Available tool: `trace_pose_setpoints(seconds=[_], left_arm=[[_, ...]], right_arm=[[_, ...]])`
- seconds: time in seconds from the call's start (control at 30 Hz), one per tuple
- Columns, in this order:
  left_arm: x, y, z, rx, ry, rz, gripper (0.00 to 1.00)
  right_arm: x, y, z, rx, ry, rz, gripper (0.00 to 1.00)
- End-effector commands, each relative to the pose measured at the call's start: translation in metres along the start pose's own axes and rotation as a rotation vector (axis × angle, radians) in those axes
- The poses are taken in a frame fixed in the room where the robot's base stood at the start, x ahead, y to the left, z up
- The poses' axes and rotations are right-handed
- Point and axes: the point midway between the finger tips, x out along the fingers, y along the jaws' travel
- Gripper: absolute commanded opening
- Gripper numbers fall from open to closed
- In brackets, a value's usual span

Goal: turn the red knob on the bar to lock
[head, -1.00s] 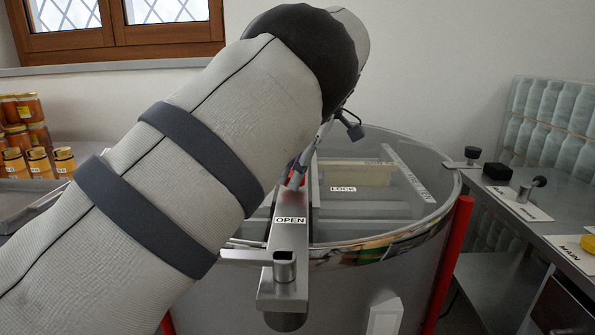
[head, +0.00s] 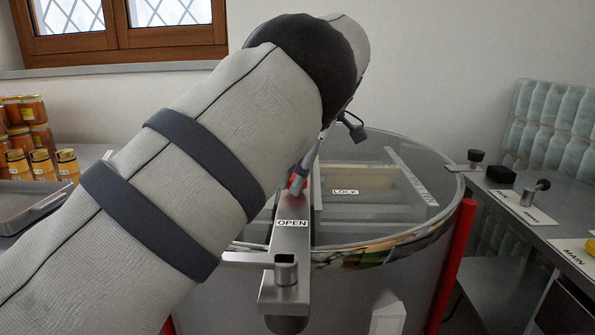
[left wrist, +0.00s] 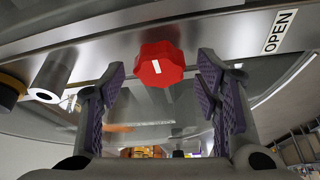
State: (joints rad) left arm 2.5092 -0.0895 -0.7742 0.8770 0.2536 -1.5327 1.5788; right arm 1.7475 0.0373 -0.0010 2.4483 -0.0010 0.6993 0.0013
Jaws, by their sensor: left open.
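The red knob (left wrist: 161,64) is an eight-sided or similar lobed knob with a short white mark, on the steel bar (left wrist: 205,32) across the tank. My left gripper (left wrist: 158,78) is open, one finger on each side of the knob, with gaps between the pads and the knob. In the head view the left gripper (head: 307,168) is mostly hidden behind my arm, and only a bit of the red knob (head: 297,182) shows. The OPEN label (head: 292,223) is on the bar's near part. The LOCK label (head: 345,192) is to the right of the bar. My right gripper is not in view.
A metal bench (head: 520,215) at right carries small fittings and a black block (head: 500,173). Honey jars (head: 40,165) and a grey tray (head: 35,205) stand at left.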

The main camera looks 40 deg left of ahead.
Motion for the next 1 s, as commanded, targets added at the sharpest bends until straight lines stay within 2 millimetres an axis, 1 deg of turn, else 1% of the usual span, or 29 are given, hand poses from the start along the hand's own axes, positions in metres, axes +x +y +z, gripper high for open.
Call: trace_pose_setpoints(seconds=[0.07,0.13,0.33,0.4,0.47,0.7,1.0], left_arm=[[-0.002,0.0,0.0,0.0,0.0,0.001,0.57],[-0.009,0.001,0.0,0.001,-0.001,0.004,0.57],[-0.052,0.001,0.0,0.001,-0.002,0.007,0.57],[-0.056,0.002,0.005,0.021,0.003,-0.002,0.57],[-0.06,0.002,0.006,0.027,0.006,-0.003,0.57],[-0.073,-0.001,0.001,0.006,0.0,0.002,0.57],[-0.074,-0.002,0.0,-0.001,0.0,0.002,0.57]], right_arm=[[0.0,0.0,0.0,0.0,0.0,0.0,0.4],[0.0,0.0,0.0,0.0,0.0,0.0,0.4],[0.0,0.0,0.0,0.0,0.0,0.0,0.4],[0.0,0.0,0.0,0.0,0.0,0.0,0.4],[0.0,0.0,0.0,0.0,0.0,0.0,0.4],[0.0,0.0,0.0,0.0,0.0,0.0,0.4],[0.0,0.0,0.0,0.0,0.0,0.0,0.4]])
